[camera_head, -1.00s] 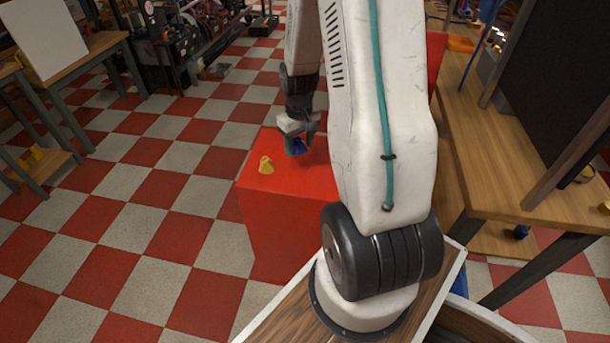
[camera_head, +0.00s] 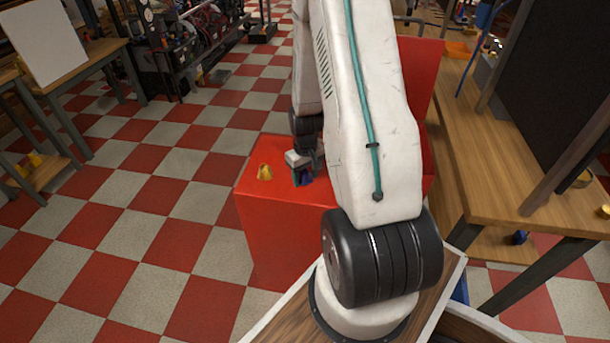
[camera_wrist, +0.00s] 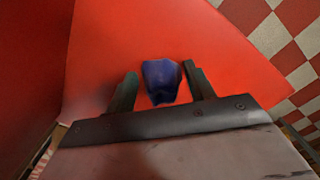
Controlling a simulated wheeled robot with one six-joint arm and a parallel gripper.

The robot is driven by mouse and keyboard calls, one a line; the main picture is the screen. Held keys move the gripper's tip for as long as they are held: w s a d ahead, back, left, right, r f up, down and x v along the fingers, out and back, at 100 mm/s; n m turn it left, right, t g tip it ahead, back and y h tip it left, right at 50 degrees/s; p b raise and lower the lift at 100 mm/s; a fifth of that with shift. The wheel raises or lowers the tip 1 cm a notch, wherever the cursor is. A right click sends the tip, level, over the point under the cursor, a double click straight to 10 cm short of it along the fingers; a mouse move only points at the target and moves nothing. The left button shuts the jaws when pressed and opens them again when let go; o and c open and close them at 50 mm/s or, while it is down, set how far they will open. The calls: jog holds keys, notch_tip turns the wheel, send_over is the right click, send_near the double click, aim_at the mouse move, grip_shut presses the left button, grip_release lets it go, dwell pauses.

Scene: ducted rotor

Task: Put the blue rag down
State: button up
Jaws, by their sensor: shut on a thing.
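The blue rag (camera_wrist: 161,80) is a small crumpled dark-blue bundle between the two fingers of my gripper (camera_wrist: 162,86) in the wrist view. My gripper is shut on it. In the head view my gripper (camera_head: 303,174) is low over the red box top (camera_head: 248,183), and a bit of the blue rag (camera_head: 301,177) shows between the fingers. I cannot tell whether the rag touches the red surface. My arm hides part of the box top to the right.
A yellow rag-like lump (camera_head: 265,172) lies on the red top, just left of my gripper. A wooden workbench (camera_head: 500,170) stands at the right. Wooden tables (camera_head: 100,50) stand at the far left. The checkered floor (camera_head: 140,215) left of the box is clear.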

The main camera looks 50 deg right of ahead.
aim_at(305, 171)
jog(key=o, duration=1)
jog(key=shift+f, duration=0.1)
jog(key=a+r+n, duration=0.1)
jog(key=a+r, duration=0.3)
jog(key=r, duration=0.7)
jog(key=a+r, duration=0.4)
jog(key=r, duration=0.7)
jog(key=s+a+r+n+t, duration=0.1)
jog(key=s+a+r+n, duration=0.1)
jog(key=s+a+r, duration=1.2)
jog(key=s+a, duration=0.2)
jog(key=a, duration=0.1)
jog(key=shift+s+a+r, duration=0.15)
jog(key=shift+s+r, duration=0.05)
jog(key=shift+r, duration=0.2)
